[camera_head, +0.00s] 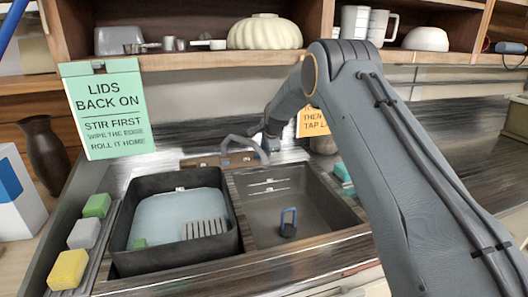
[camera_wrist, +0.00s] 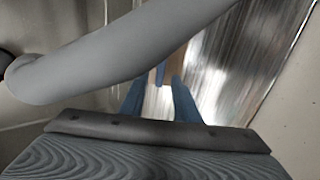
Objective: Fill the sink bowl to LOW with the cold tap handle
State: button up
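The sink bowl (camera_head: 262,212) is the dark grey basin right of a black tub; I see no clear water in it. Two pale level marks (camera_head: 268,186) are on its back wall. A dark plug with a blue loop (camera_head: 288,224) stands on its floor. The grey tap spout (camera_head: 240,142) arches behind the bowl and crosses the wrist view as a thick tube (camera_wrist: 120,55). In the wrist view my gripper (camera_wrist: 157,80) has its two blue fingers apart. A small blue piece (camera_wrist: 160,73), apparently the cold tap handle, shows between them; contact is unclear. My arm hides the gripper in the head view.
The black tub (camera_head: 123,222) at left holds pale water and a grate. Green, grey and yellow sponges (camera_head: 68,270) lie left of it. A green sign (camera_head: 108,112) hangs behind, and an orange sign (camera_head: 312,122) is partly hidden. Shelves with crockery are above.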

jog(key=shift+x, duration=0.85)
grip_shut()
jog(key=shift+n+b, duration=0.3)
jog(key=shift+b, duration=0.05)
jog(key=n+b, duration=0.3)
jog(key=b, duration=0.1)
jog(key=shift+w+n, duration=0.2)
jog(key=shift+n, duration=0.2)
jog(key=shift+w+a+r+n+b, duration=0.1)
jog(key=shift+a+r+n+b, duration=0.05)
jog(key=shift+n+b, duration=1.15)
jog(key=shift+a+r+n+b, duration=0.1)
jog(key=shift+r+n+b, duration=0.1)
jog(key=shift+n+b, duration=1.05)
jog(key=shift+n+p, duration=0.3)
jog(key=shift+n, duration=0.05)
grip_release()
